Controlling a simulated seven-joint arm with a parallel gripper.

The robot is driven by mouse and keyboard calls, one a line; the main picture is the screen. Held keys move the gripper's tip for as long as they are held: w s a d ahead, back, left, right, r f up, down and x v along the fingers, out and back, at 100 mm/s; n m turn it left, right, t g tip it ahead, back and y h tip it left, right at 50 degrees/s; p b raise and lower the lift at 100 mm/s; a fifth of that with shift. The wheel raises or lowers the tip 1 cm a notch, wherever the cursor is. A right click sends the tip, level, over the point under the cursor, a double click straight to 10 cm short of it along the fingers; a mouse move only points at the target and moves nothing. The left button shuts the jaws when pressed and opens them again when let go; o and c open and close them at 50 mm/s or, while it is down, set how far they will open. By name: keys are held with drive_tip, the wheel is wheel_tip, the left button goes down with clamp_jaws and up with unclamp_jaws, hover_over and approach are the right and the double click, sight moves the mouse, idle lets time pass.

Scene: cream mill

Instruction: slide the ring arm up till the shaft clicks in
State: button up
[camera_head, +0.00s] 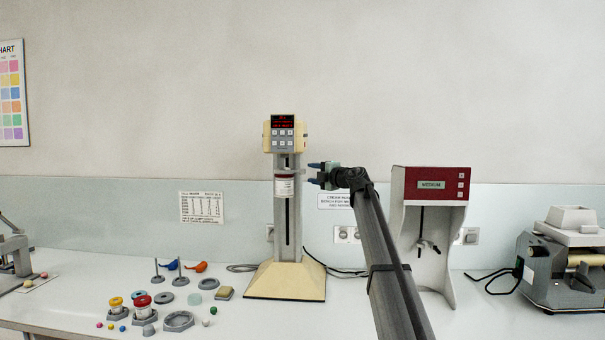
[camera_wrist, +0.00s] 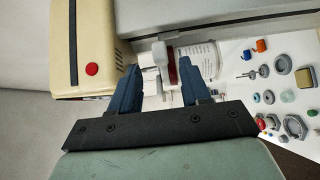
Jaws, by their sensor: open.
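The mill stands mid-bench in the head view, with a cream head (camera_head: 283,136) with a red display on top of a grey column (camera_head: 291,220). A white jar with a dark red band (camera_head: 284,187) sits high on the column, just below the head. The ring arm (camera_head: 297,171) is around the jar's top, with a short pale part reaching right. My gripper (camera_head: 315,175) is just right of it, blue fingers open and pointing left. In the wrist view the pale ring arm part (camera_wrist: 160,56) lies beyond and between the open fingertips (camera_wrist: 162,82). The shaft cannot be made out.
A white stand with a dark red top (camera_head: 431,184) is right of my arm. A grey machine (camera_head: 567,262) is at the far right. Loose rings, jars, and small balls, among them a grey ring (camera_head: 178,321), cover the bench at front left.

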sight(302, 172)
drive_tip(key=x, duration=0.7)
drive_tip(key=shift+f, duration=0.1)
clamp_jaws()
idle(0.4)
